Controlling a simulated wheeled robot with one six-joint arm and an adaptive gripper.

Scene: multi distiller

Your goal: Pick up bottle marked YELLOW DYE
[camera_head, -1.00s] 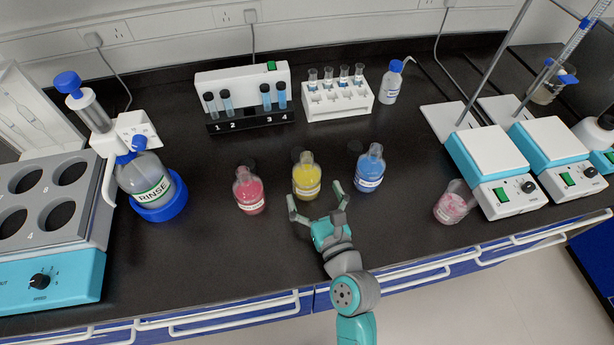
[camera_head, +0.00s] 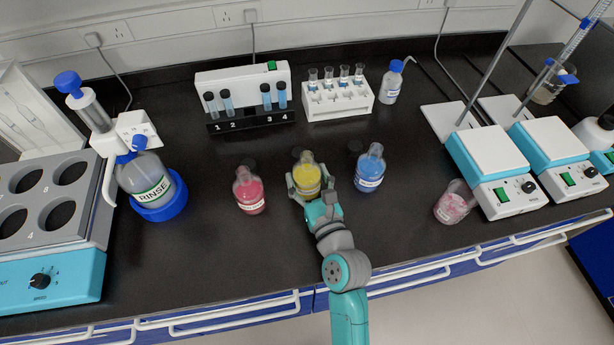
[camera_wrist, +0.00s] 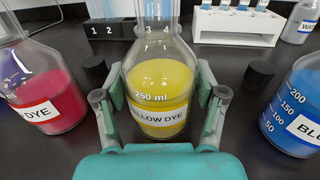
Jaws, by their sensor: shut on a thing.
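The yellow dye bottle (camera_head: 307,176) stands upright on the dark bench, between a red and a blue bottle. In the wrist view its label reads "YELLOW DYE" on the clear glass bottle (camera_wrist: 158,88), under a 250 ml mark. My gripper (camera_head: 307,190) is shut on this bottle, with one finger on each side of its body. In the wrist view the fingers of my gripper (camera_wrist: 160,112) flank the label left and right. The bottle's base is partly hidden by my gripper in the head view.
The red dye bottle (camera_head: 249,190) stands close on the left and the blue bottle (camera_head: 370,168) on the right. Black caps lie behind the bottles, such as one cap (camera_wrist: 95,68) at left. A pink-stained beaker (camera_head: 455,203) stands further right. A tube rack (camera_head: 338,97) is behind.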

